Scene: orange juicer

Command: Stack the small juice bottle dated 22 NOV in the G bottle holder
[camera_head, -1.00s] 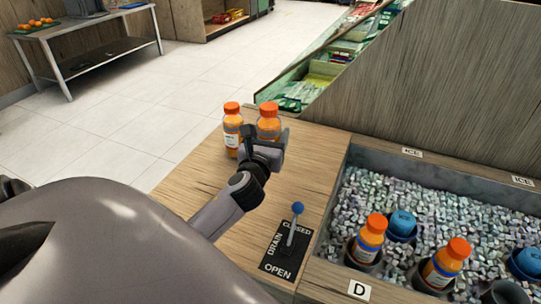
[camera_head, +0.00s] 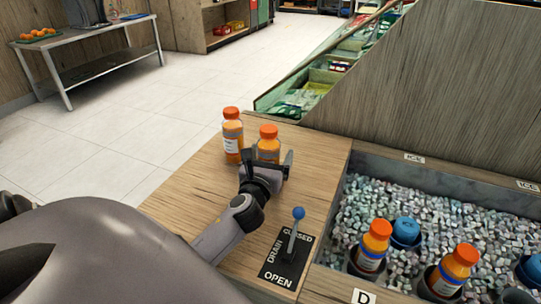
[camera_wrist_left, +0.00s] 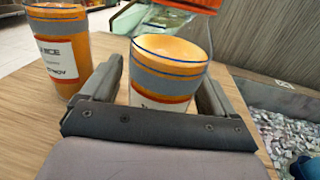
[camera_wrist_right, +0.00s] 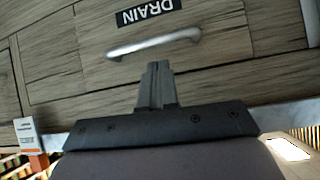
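Two orange juice bottles with orange caps stand upright on the wooden counter: the left bottle (camera_head: 232,138) and the right bottle (camera_head: 268,148). My left gripper (camera_head: 266,168) is at the right bottle, with its fingers open on either side. In the left wrist view, the right bottle (camera_wrist_left: 168,72) sits between the fingers, with a gap visible at the left finger. The left bottle (camera_wrist_left: 62,58) is outside them; its label shows "NOV", but the day is unclear. My right gripper (camera_wrist_right: 157,85) is shut and empty. No G label is in view.
An ice bin (camera_head: 400,170) at the right has holders with orange-capped bottles (camera_head: 374,243) and blue-topped items (camera_head: 406,230). A D label (camera_head: 363,297) marks its front edge. A drain lever (camera_head: 293,235) stands between the bin and my left arm. A handle (camera_wrist_right: 153,45) is near my right gripper.

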